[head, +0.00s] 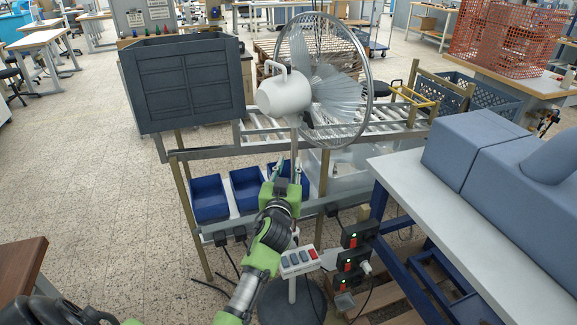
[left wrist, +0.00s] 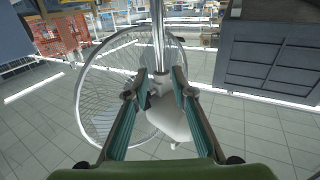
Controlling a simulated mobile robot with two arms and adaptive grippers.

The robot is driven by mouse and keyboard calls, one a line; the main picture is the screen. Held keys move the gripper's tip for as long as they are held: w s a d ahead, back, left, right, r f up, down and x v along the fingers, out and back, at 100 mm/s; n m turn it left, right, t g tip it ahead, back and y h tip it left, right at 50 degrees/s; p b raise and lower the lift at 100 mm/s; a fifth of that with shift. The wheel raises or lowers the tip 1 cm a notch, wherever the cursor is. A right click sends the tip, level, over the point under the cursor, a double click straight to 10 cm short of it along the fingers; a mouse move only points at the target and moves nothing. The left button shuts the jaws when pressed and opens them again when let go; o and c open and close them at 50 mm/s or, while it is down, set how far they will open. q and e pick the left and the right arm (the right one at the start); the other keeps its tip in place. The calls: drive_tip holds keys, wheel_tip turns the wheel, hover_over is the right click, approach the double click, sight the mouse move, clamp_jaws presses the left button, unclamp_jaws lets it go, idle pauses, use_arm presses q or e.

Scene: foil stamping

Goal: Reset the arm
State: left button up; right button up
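My left gripper (head: 285,167) is raised in the middle of the head view, pointing away from me at the standing fan. Its two fingers are apart with a clear gap, and nothing is seen clamped in them. In the left wrist view the open fingers (left wrist: 159,73) frame the fan's pole and its white motor housing (left wrist: 172,122); I cannot tell whether the pole is between the tips or just beyond. The fan (head: 286,95) stands upright, with a round wire cage and a control box with buttons (head: 299,260) on its pole.
A rack with rollers (head: 215,155) stands behind the fan, holding a dark grey crate (head: 186,85) and, lower, blue bins (head: 209,197). A white-topped table (head: 450,220) with blue-grey machinery is close on the right. A brown tabletop edge (head: 20,268) is at left. Open floor (head: 110,190) lies left of centre.

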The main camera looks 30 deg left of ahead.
use_arm(q)
drive_tip(key=s+d+f+m+g+h+b, duration=0.1)
drive_tip(key=s+d+f+g, duration=0.15)
drive_tip(key=f, duration=0.85)
drive_tip(key=s+d+f+m+g+h, duration=0.1)
drive_tip(key=s+d+f+h, duration=0.15)
drive_tip(key=f, duration=0.75)
drive_tip(key=s+d+f+m+g+h+b, duration=0.1)
drive_tip(key=s+d+f+m, duration=0.15)
drive_tip(key=f, duration=0.85)
drive_tip(key=s+d+f+g+h+b, duration=0.1)
drive_tip(key=s+d+f+g, duration=0.1)
drive_tip(key=s+f, duration=0.7)
drive_tip(key=s+d+f+g, duration=0.2)
drive_tip(key=s+f+g, duration=0.1)
drive_tip(key=s+f, duration=0.55)
drive_tip(key=s+f+g, duration=0.2)
drive_tip(key=s+f, duration=0.4)
drive_tip(key=s, duration=0.5)
drive_tip(key=s+d+f+m+g+h+b, duration=0.1)
drive_tip(key=s+f, duration=0.4)
drive_tip(key=s, duration=0.6)
drive_tip(key=s+d+f+m+g+b, duration=0.1)
drive_tip(key=s+f+g, duration=0.2)
drive_tip(key=s, duration=0.9)
wheel_tip(320, 180, down, 4)
drive_tip(key=shift+r, duration=0.15)
